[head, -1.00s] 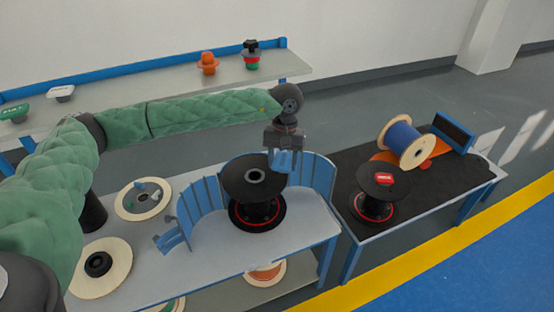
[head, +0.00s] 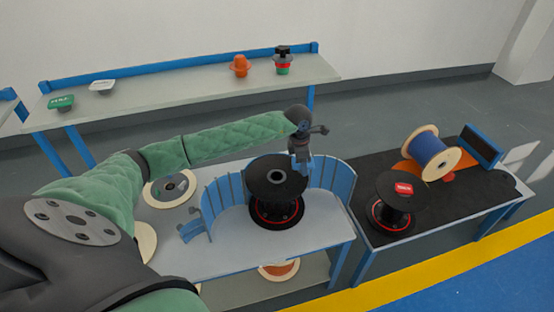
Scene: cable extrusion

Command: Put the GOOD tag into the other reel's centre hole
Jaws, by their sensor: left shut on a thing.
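A green tag with white lettering (head: 61,103), too small to read surely, lies on the back shelf at the left. A black reel (head: 268,174) stands upright in the blue curved fence, its centre hole empty. My left gripper (head: 300,172) points down at this reel's back right rim and appears shut on the upper flange; its fingertips are partly hidden. A second black reel (head: 385,206) stands on the right table with a red tag (head: 404,188) on its top. My right gripper is not in view.
A white tag (head: 102,87) lies near the green one on the shelf (head: 190,88). An orange knob (head: 240,66) and a black-red-green stack (head: 283,62) stand further right. The blue fence (head: 338,180) curves behind the reel. A blue cable reel (head: 428,150) lies on the right table.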

